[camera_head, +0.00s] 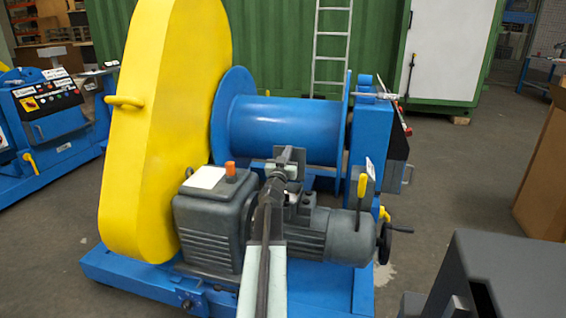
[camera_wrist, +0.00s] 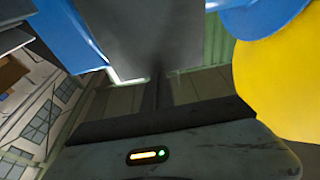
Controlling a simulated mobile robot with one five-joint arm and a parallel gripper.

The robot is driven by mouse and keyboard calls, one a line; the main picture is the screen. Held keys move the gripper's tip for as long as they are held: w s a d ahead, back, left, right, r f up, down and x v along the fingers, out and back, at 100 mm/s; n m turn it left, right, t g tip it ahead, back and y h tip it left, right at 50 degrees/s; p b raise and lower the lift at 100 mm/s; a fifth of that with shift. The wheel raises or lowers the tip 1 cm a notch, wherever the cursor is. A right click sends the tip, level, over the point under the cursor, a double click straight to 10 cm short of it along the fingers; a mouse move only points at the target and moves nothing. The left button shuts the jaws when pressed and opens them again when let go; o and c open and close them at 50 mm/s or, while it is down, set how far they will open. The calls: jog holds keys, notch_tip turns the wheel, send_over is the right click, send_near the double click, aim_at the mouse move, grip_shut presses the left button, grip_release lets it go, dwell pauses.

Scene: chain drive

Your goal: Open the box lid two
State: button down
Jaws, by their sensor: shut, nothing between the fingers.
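No part is clearly marked as box lid two, and I cannot tell which part it is. A control box (camera_head: 371,135) stands at the right end of the blue drum, with a dark front panel (camera_head: 399,145) and a small handle (camera_head: 408,174). In the wrist view a dark grey panel (camera_wrist: 155,38) with a pale edge fills the top middle; I cannot tell if it is the same part. My gripper (camera_head: 287,155) is shut and empty, seen in front of the drum and left of the control box. Its fingertips are hard to make out.
The blue drum (camera_head: 282,128) and yellow guard (camera_head: 160,120) stand behind my arm. A grey motor (camera_head: 330,235) and gearbox (camera_head: 208,225) are below it. A cardboard box (camera_head: 545,165) is at the right. Floor (camera_head: 450,170) is clear between it and the machine.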

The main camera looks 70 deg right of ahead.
jog(key=shift+f+x, duration=0.15)
jog(key=shift+x, duration=0.6)
jog(key=shift+f+x, duration=0.15)
jog(key=shift+x, duration=0.6)
jog(key=shift+d, duration=0.1)
jog(key=a+r+p, duration=0.3)
jog(key=a, duration=1)
jog(key=shift+s+a+r+p, duration=0.3)
jog(key=shift+s+r+p, duration=0.05)
jog(key=shift+r+p, duration=0.05)
